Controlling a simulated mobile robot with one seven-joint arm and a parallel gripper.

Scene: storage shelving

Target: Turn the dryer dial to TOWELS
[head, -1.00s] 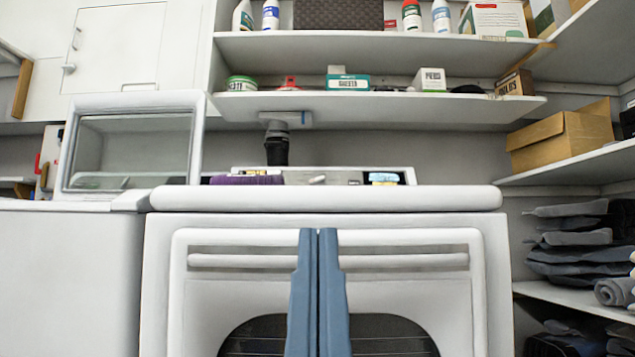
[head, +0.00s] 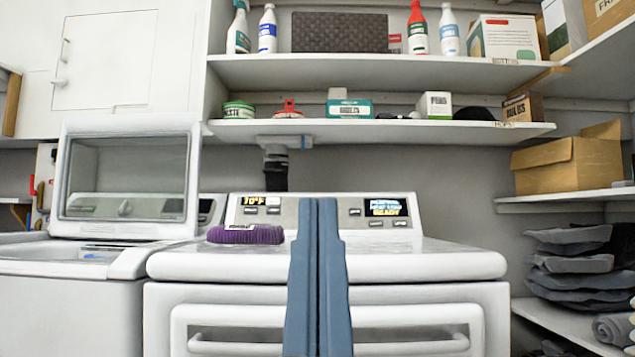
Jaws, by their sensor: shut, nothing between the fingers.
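The dryer (head: 430,265) is the white machine in the middle of the head view. Its control panel (head: 345,215) stands upright at the back of its top, with a small display on the left, buttons, and a larger lit display (head: 385,207) on the right. The dial cannot be made out; the middle of the panel is hidden by my fingers. My gripper (head: 318,202) is upright in the picture's centre, its two blue fingers shut together and empty. It overlaps the panel in the picture; I cannot tell how far apart they are.
A purple brush-like item (head: 246,234) lies on the dryer top at left. A washer (head: 75,262) with its lid raised stands at left. Shelves (head: 370,131) with bottles and boxes hang above. A cardboard box (head: 545,166) and folded cloth (head: 570,262) fill the right shelves.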

